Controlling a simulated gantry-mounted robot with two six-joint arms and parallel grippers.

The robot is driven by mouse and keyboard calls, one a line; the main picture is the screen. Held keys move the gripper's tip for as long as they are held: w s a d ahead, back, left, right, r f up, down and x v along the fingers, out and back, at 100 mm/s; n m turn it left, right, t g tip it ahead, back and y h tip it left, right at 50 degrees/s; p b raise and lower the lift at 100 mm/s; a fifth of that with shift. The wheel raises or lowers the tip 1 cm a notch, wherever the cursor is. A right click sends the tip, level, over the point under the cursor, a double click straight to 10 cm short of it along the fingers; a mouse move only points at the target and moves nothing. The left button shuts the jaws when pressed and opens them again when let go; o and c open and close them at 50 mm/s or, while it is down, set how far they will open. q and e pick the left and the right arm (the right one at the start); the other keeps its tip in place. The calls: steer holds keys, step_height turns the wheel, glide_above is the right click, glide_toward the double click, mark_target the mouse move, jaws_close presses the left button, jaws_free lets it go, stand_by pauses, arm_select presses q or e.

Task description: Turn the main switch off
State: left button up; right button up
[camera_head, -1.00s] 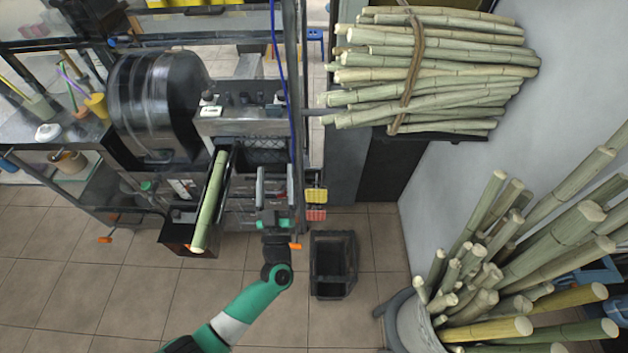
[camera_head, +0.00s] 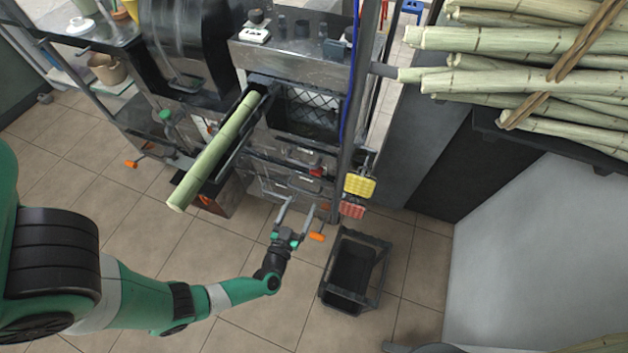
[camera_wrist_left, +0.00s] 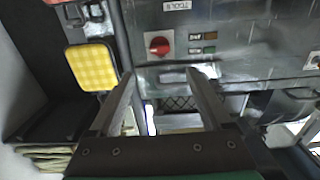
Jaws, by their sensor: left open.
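The main switch shows as a red round knob (camera_wrist_left: 159,46) on a pale plate on the press's metal front in the left wrist view. A small red spot on the press front (camera_head: 316,172) in the head view looks like the same knob. My left gripper (camera_head: 297,204) is open and empty in front of the press, apart from the knob. In the wrist view its two fingers (camera_wrist_left: 159,76) point toward the panel, with the knob beyond and between the tips. My right gripper is not in view.
Green and red buttons (camera_wrist_left: 203,43) sit beside the knob. A yellow pad (camera_head: 359,185) and a red pad (camera_head: 352,210) hang at the press's right edge. A cane (camera_head: 217,150) lies in the feed chute. A black bin (camera_head: 353,272) stands on the floor.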

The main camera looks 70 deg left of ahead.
mark_target(315, 175)
arm_select(q)
steer(key=b+x, duration=0.4)
steer(key=x, duration=0.6)
steer(key=shift+w+a+f, duration=0.15)
steer(key=shift+a, duration=0.1)
steer(key=shift+w+a, duration=0.25)
steer(key=shift+w, duration=0.05)
jaws_close()
